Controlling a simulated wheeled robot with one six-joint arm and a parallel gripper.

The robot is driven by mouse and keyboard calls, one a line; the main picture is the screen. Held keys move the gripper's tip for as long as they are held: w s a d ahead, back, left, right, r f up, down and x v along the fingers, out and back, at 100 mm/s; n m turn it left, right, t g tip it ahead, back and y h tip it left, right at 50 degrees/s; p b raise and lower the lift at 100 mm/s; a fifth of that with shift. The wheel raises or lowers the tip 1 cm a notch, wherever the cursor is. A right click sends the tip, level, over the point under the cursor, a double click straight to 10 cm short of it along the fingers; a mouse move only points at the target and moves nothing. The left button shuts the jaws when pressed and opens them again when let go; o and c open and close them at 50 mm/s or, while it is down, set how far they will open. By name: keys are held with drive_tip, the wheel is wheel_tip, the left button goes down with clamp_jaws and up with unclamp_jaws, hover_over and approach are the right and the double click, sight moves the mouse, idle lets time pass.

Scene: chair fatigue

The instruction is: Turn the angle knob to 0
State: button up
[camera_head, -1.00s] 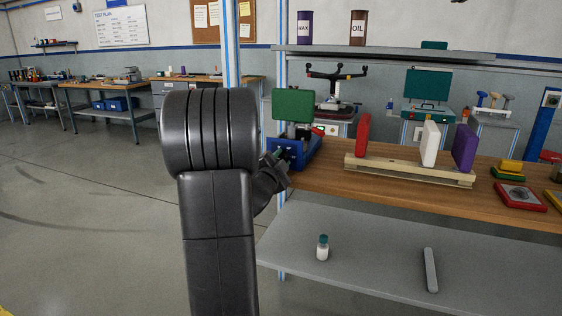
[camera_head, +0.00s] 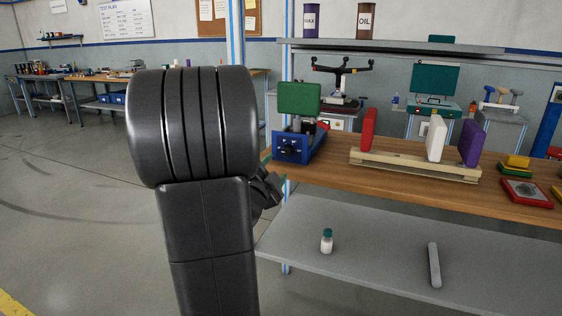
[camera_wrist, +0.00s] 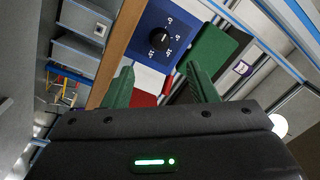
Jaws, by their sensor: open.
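The blue device (camera_head: 297,146) with a green pad (camera_head: 299,98) stands at the left end of the wooden workbench in the head view. Its front faces me with small dark controls. In the wrist view its blue panel (camera_wrist: 140,45) carries a round black angle knob (camera_wrist: 160,39) with white marks around it; the exact setting is too small to read. My gripper (camera_wrist: 163,83) is open and empty, its two green fingers apart below the knob in the picture and not touching it. In the head view my gripper is mostly hidden behind my arm, left of the device.
A wooden stand (camera_head: 415,165) with red, white and purple pads is right of the device. A lower grey shelf (camera_head: 350,260) holds a small bottle (camera_head: 326,241) and a grey bar (camera_head: 434,265). Open floor lies to the left.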

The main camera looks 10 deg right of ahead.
sight(287, 154)
drive_tip(key=v, duration=0.3)
drive_tip(key=shift+s+a, duration=0.15)
drive_tip(key=shift+s, duration=0.15)
drive_tip(key=x, duration=1.4)
drive_tip(key=shift+w+f, duration=0.1)
drive_tip(key=shift+f+m+b, duration=0.15)
drive_tip(key=shift+m+b, duration=0.25)
drive_tip(key=shift+m, duration=0.1)
drive_tip(key=shift+m+b, duration=0.4)
drive_tip(key=shift+m, duration=1.2)
drive_tip(key=shift+s+a, duration=0.1)
drive_tip(key=shift+s, duration=0.15)
